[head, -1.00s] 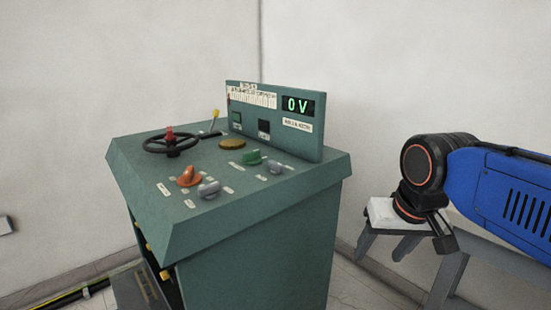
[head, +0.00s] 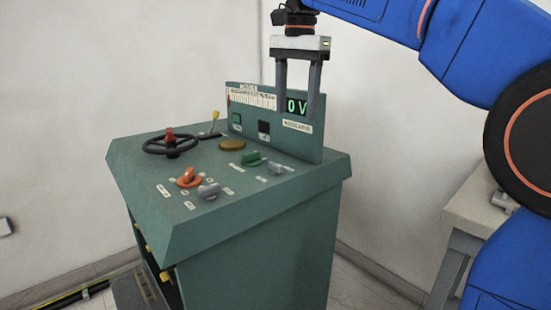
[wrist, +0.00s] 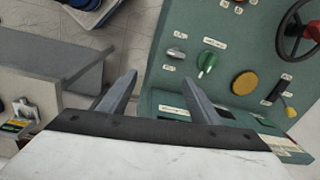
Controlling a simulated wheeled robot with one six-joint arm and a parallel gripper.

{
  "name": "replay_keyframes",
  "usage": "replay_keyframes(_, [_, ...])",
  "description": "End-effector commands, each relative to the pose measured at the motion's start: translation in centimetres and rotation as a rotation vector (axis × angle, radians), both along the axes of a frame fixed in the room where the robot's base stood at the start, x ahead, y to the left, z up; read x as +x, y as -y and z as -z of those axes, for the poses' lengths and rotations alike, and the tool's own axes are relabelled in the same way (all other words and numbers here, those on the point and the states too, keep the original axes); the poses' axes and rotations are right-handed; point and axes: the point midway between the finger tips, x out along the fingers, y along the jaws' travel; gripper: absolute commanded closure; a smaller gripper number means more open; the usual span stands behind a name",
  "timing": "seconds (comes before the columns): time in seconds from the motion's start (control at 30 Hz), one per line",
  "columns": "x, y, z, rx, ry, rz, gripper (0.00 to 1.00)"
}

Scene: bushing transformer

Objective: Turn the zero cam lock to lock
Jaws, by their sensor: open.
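A green control desk (head: 250,215) carries several knobs on its sloping top. An orange knob (head: 187,177) and a grey knob (head: 208,191) are near the front. A green knob (head: 252,159) and a second grey knob (head: 276,167) are nearer the display panel. The labels are too small to read, so I cannot tell which knob is the zero cam lock. My gripper (head: 298,102) is open and empty, pointing down in front of the display panel's upper right part. In the wrist view, the green knob (wrist: 207,62) and a grey knob (wrist: 175,53) lie beyond my fingertips.
A black handwheel (head: 158,149), yellow-tipped lever (head: 215,115) and yellow disc (head: 232,145) are also on top. A grey table (head: 472,218) stands at right, partly behind my arm.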

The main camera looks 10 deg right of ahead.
Motion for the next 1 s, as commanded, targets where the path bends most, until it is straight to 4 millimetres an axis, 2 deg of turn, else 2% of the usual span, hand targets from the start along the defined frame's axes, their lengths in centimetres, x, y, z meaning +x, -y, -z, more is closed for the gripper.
replay_keyframes(0.03, [0.9, -1.1, -0.7, -0.002, -0.011, 0.024, 0.42])
replay_keyframes(0.2, [2.2, -3.4, -2.3, -0.01, -0.044, 0.106, 0.42])
replay_keyframes(0.47, [2.7, -4.4, -2.6, -0.017, -0.061, 0.149, 0.42])
replay_keyframes(0.67, [2.6, -4.3, -0.6, -0.017, -0.061, 0.148, 0.42])
replay_keyframes(1.0, [2.6, -4.3, 5.3, -0.017, -0.062, 0.147, 0.42])
